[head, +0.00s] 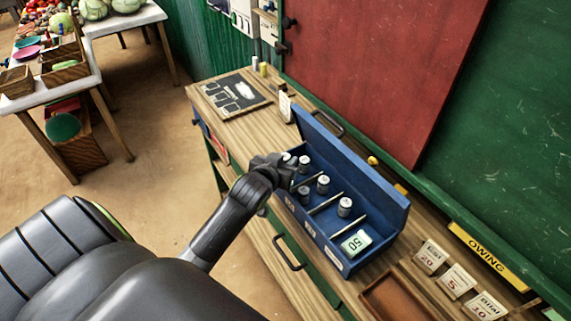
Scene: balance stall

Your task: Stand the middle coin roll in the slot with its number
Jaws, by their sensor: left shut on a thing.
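My left gripper (276,167) is over the near-left end of the blue box (335,262). It is shut on a coin roll, mostly hidden by the fingers; a pale round top (287,156) shows beside them. The box has slots split by thin dividers, with number labels on its front wall that are too small to read. Grey coin rolls with pale tops stand in it: one (304,166) close right of the gripper, one (323,185) in the middle, one (345,207) further right and a darker one (304,196) near the front wall. My right gripper is not in view.
A green bundle marked 50 (356,243) lies in the box's right end. The box's raised lid (350,165) stands behind. A dark board (232,95) lies on the counter's left part. Cards (456,281) and a wooden tray (393,297) are at the right.

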